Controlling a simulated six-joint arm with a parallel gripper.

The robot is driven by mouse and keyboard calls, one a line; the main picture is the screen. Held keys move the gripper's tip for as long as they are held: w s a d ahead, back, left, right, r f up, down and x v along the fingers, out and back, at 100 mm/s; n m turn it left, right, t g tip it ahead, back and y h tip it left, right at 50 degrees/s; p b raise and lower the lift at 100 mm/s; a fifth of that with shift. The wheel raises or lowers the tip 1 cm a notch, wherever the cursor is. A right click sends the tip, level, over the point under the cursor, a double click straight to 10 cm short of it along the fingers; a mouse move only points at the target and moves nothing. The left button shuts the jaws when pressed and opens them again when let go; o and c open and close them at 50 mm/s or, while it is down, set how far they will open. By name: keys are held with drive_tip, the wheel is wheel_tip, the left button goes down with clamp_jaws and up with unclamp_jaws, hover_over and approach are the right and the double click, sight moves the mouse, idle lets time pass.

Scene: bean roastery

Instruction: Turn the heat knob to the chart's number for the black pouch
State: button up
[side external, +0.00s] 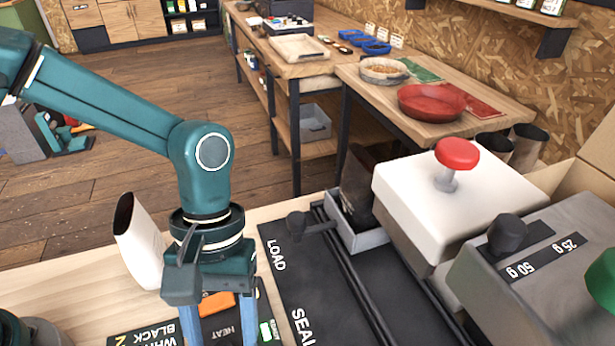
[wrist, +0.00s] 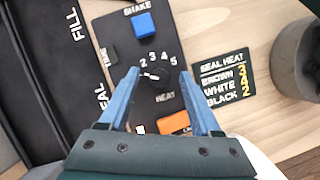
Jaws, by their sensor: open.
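In the wrist view, my gripper (wrist: 160,75) is open, its two blue fingers on either side of the heat dial. The black heat knob (wrist: 153,76) lies between the fingertips, with numbers 2 to 5 visible around it. A short white mark shows on it, but its exact setting is hard to read. I cannot tell whether the fingers touch it. In the side view, my gripper (side external: 227,325) points down over the panel and the knob is hidden. A black pouch (side external: 360,185) stands in a grey holder.
An orange piece (wrist: 174,122) and a blue button (wrist: 144,24) flank the dial. A white pouch (side external: 140,240) stands left of my gripper. The white machine with a red knob (side external: 456,154) stands right of the black rail board (side external: 310,285). Bare wood lies beyond the chart.

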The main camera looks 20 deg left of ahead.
clamp_jaws()
drive_tip(key=shift+d+m+y, duration=0.1)
drive_tip(key=shift+m+y, duration=0.45)
drive_tip(key=shift+m, duration=0.85)
drive_tip(key=shift+d+m+y, duration=0.1)
drive_tip(key=shift+m+y, duration=0.45)
drive_tip(key=shift+m, duration=0.85)
drive_tip(key=shift+w, duration=0.1)
unclamp_jaws()
